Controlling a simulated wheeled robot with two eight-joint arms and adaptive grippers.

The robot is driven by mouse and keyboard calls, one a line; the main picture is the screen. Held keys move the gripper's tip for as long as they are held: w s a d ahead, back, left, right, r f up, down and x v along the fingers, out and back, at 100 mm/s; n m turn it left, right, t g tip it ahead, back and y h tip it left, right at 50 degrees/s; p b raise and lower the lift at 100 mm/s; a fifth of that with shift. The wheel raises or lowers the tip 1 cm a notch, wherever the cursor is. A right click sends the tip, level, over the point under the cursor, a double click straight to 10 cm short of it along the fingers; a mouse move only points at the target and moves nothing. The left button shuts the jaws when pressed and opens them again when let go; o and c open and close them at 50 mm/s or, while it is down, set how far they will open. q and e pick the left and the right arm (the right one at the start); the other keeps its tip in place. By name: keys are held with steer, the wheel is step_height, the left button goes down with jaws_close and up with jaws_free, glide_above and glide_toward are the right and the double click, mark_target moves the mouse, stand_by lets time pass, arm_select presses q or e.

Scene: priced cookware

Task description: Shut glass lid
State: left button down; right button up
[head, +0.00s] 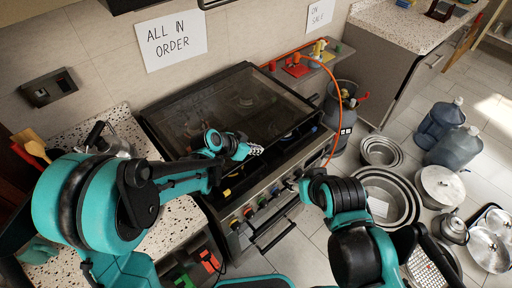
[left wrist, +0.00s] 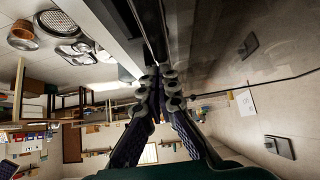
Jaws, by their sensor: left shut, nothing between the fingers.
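The glass lid (head: 195,105) is a dark, see-through pane in a dark frame over the stove (head: 285,190). It looks low over the burners, with dark space at its front edge; I cannot tell its exact angle. My left gripper (head: 256,150) is shut and empty at the front part of the lid, above the knobs. In the left wrist view its shut fingertips (left wrist: 162,72) are close to a long dark edge; I cannot tell whether they touch it. My right arm reaches in front of the stove, and its gripper does not show.
A kettle (head: 108,140) stands on the speckled counter left of the stove. A gas cylinder (head: 342,105) with an orange hose stands right of it. Metal bowls (head: 388,200), pots and water bottles (head: 440,120) crowd the floor at right. Colored knobs (head: 248,212) line the stove front.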

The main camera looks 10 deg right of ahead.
arm_select(q)
steer(key=v, duration=1.2)
steer(key=s+a+f+n+t+y+b, duration=0.2)
steer(key=s+a+n+y, duration=0.5)
steer(key=s+a+n, duration=0.4)
steer(key=s+a, duration=0.4)
steer(key=a, duration=0.3)
steer(key=shift+b, duration=0.3)
steer(key=shift+s, duration=0.1)
